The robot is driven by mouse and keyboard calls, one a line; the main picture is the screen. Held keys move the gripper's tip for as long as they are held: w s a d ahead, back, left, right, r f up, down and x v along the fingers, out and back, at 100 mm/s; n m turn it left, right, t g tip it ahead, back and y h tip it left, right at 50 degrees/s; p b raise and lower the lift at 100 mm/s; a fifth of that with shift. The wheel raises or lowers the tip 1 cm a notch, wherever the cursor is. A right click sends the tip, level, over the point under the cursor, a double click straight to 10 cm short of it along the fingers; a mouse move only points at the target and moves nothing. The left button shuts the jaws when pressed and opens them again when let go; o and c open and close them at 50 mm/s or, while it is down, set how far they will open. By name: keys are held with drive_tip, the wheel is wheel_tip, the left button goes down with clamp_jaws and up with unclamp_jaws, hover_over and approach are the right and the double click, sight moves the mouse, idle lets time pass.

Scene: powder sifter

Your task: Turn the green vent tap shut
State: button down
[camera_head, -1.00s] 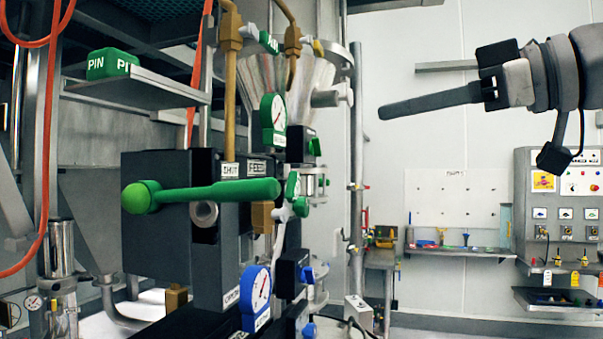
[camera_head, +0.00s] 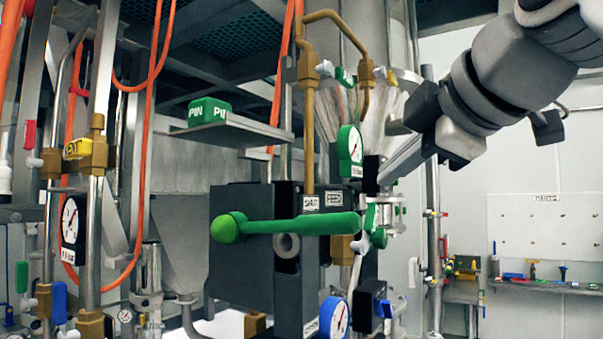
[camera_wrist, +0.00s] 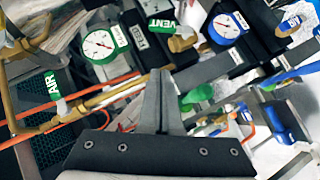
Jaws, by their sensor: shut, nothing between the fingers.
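A small green tag (camera_head: 371,217) and a green-and-white tap part (camera_head: 379,238) sit right of the dark block. In the wrist view a green tag reading VENT (camera_wrist: 162,23) is beside a brass fitting, and a small green handle (camera_wrist: 197,94) lies right of my fingers. I cannot tell which green part is the vent tap's handle. A large green lever (camera_head: 290,225) with a ball end lies level across the block's front. My gripper (camera_head: 384,180) is shut and empty, pointing down-left near the green gauge; it also shows in the wrist view (camera_wrist: 159,76).
A green gauge (camera_head: 350,150) is left of my fingers, and a blue gauge (camera_head: 335,318) is below. Brass pipes (camera_head: 307,120) rise above the block. At left are orange hoses (camera_head: 148,150) and another green tap (camera_head: 21,277). Open room lies right, before the wall bench.

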sight(374, 204)
drive_tip(key=shift+w+d+f+p, duration=0.15)
drive_tip(key=shift+w+f, duration=0.65)
drive_tip(key=shift+w, duration=0.8)
drive_tip(key=shift+w+f+p, duration=0.25)
drive_tip(key=shift+w+f, duration=0.5)
drive_tip(key=shift+w, duration=0.9)
drive_tip(key=shift+w+d+f+p, duration=0.15)
drive_tip(key=shift+w+f, duration=0.65)
drive_tip(key=shift+w, duration=0.8)
drive_tip(key=shift+r+p, duration=0.15)
drive_tip(key=shift+p, duration=0.15)
